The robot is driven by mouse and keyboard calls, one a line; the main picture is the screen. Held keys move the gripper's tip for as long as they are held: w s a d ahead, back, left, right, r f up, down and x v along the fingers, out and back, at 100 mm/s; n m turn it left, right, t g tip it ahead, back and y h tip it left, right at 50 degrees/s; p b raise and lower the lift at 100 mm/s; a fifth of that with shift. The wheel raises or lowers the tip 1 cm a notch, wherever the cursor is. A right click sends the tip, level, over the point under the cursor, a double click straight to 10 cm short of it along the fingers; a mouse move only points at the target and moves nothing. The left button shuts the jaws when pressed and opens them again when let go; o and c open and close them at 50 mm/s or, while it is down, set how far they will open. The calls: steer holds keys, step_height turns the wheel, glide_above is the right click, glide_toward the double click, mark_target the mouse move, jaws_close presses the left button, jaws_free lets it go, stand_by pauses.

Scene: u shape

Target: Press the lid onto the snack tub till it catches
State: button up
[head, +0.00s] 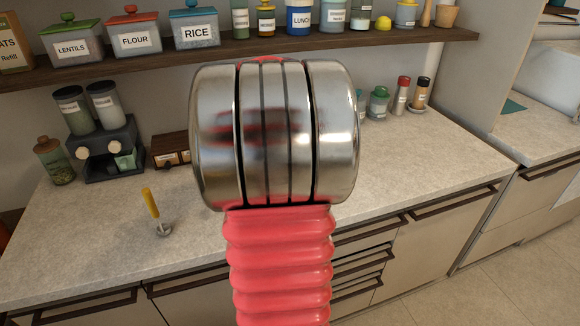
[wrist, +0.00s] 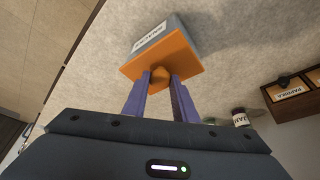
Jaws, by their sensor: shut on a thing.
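In the wrist view my gripper (wrist: 161,77), with two purple fingers, is shut on the knob of an orange lid (wrist: 190,62). The lid is square and flat, with its knob towards me. A grey tub (wrist: 160,38) with a white label shows right behind the lid, over the pale counter. The label is too small to read surely. The lid covers the tub's rim, so I cannot tell whether it is seated or has a gap. In the head view my own arm hides the gripper, lid and tub.
A wooden drawer box (wrist: 292,93) and a small jar (wrist: 241,118) stand to the right in the wrist view. In the head view a yellow-handled tool (head: 152,208) stands on the counter (head: 85,235), with a dark machine (head: 108,150) behind. A shelf (head: 120,57) of containers runs above.

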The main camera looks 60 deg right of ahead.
steer(key=o, duration=1.1)
steer(key=shift+o, duration=0.8)
steer(key=o, duration=0.3)
steer(key=shift+o, duration=0.2)
steer(key=shift+r, duration=3.55)
steer(key=shift+c, duration=0.5)
jaws_close()
